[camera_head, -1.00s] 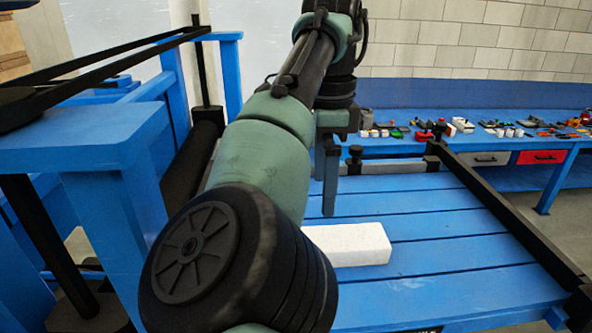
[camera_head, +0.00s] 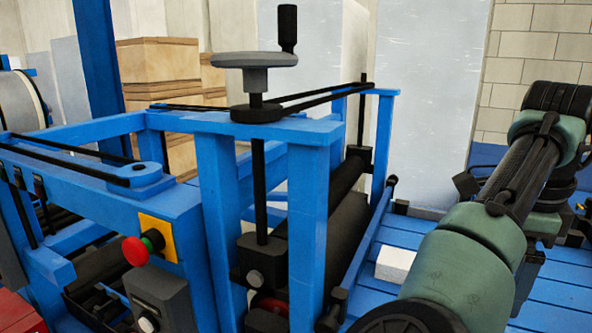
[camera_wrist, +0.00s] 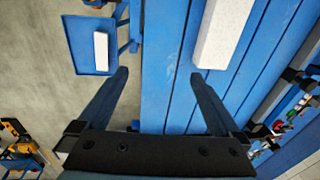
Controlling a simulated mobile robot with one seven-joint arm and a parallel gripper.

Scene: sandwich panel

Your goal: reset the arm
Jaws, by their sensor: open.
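My gripper (camera_wrist: 160,75) is open and empty, with its two dark fingers spread apart in the wrist view. A white block (camera_wrist: 222,35) lies on blue slats just beyond the right fingertip; I cannot tell the height gap between them. In the head view, my arm stands at the right edge and a white block (camera_head: 395,264) shows on the blue slats to its left, partly hidden. The gripper there is mostly hidden behind the arm.
A blue machine frame with a handwheel (camera_head: 254,60), black rollers (camera_head: 330,225) and a red stop button (camera_head: 135,250) fills the head view's left and middle. A blue tray (camera_wrist: 85,25) with another white piece (camera_wrist: 101,52) stands at the wrist view's upper left.

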